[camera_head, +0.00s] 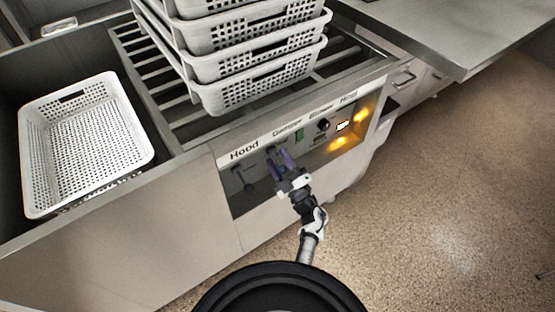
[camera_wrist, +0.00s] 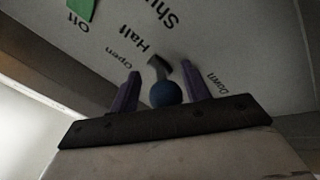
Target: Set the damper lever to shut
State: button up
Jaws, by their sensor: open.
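The damper lever's blue ball knob (camera_wrist: 165,94) and short grey stem (camera_wrist: 158,66) show in the wrist view, between my two purple fingers. My gripper (camera_wrist: 160,72) is open, with a gap visible on each side of the knob. The labels Open, Half and Shut (camera_wrist: 168,12) run diagonally up the panel beyond the lever. I cannot tell exactly which label the lever points at. In the head view my gripper (camera_head: 281,160) is at the control panel (camera_head: 243,198), below the Damper label (camera_head: 287,129), and largely hides the lever.
A Hood control (camera_head: 244,176) is left of my gripper. A green switch (camera_head: 299,135), a black knob (camera_head: 323,125) and glowing yellow lights (camera_head: 342,127) are to the right. White perforated baskets (camera_head: 262,88) are stacked above the panel; another basket (camera_head: 36,198) sits left. The floor at right is clear.

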jog(key=b+v, duration=0.2)
jog(key=v, duration=1.1)
